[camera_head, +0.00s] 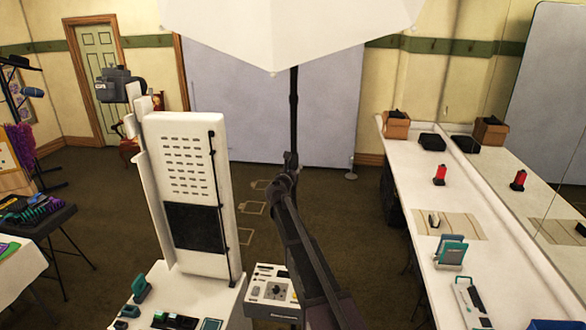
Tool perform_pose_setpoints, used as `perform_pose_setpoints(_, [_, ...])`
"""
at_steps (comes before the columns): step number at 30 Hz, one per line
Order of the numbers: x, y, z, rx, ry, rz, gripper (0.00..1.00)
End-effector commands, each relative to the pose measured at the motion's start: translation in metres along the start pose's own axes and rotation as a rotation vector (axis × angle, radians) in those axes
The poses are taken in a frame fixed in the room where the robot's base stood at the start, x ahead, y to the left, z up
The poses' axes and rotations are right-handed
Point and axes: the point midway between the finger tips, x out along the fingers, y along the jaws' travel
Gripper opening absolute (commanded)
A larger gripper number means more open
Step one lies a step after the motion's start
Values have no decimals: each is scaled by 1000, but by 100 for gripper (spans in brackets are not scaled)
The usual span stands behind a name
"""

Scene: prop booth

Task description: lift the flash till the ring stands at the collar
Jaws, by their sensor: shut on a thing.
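The flash shows as a large white canopy (285,30) at the top middle, cut off by the upper edge. A thin black pole (294,105) runs straight down from under it. My dark arm comes up from the bottom middle, and my gripper (291,160) is at the lower visible end of the pole, shut on it as far as I can see. The fingers are small and dark against the pole. I cannot make out the ring or the collar. The pole's lower part is hidden behind my arm.
A white panel unit (187,180) stands close on the left, with a control box (272,291) beside its foot. A long white counter (400,170) with a red item (440,175) runs along the mirror at right. Carpet between is mostly clear.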

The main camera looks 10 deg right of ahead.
Motion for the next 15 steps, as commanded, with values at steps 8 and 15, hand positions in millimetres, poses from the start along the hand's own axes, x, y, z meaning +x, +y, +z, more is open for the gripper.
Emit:
perform_pose_setpoints(8, [1,1,12,-2,-2,2,0])
perform_pose_setpoints(15, [2,1,12,-3,-2,2,0])
